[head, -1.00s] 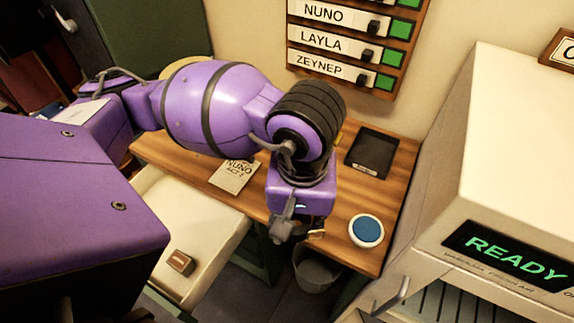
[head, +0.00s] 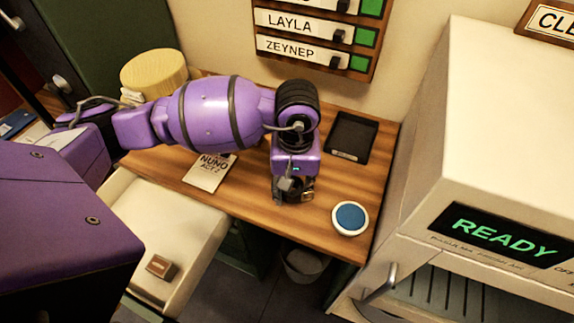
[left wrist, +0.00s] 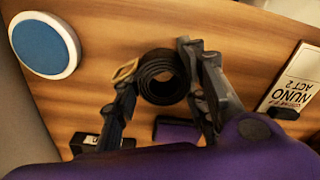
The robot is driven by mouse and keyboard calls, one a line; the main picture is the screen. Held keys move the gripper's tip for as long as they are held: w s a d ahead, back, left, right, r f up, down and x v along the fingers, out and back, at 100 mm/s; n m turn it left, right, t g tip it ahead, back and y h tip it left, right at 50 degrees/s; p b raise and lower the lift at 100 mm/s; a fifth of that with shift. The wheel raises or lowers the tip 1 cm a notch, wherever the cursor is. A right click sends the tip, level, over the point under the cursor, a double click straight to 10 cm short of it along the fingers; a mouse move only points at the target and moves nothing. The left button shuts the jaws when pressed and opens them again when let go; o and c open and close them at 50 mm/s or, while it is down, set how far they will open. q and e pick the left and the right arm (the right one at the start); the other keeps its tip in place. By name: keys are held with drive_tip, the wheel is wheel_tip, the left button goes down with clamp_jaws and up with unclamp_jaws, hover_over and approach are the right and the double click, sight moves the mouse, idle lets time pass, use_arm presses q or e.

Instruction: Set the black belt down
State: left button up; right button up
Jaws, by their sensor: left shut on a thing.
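The black belt (left wrist: 163,66) is rolled into a coil with a brass-coloured buckle. My left gripper (left wrist: 158,84) is shut on it, one finger on each side of the coil. In the head view the left gripper (head: 293,190) points down over the front part of the wooden table (head: 255,205), with the belt (head: 308,188) partly hidden behind it. In the wrist view the belt is close to the wood; I cannot tell whether it touches. My right gripper is not in view.
A black tray (head: 352,136) lies behind and to the right. A round blue-topped button (head: 350,217) is at the right front. A "NUNO ACT 2" card (head: 208,173) lies left. A cream machine reading READY (head: 500,140) stands right. A bin (head: 305,262) is below the table.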

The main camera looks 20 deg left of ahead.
use_arm(q)
drive_tip(key=shift+f, duration=1.1)
drive_tip(key=o, duration=1.3)
drive_tip(key=shift+r, duration=0.1)
wheel_tip(320, 180, up, 13)
drive_tip(key=shift+d+f, duration=0.1)
drive_tip(key=shift+f, duration=0.1)
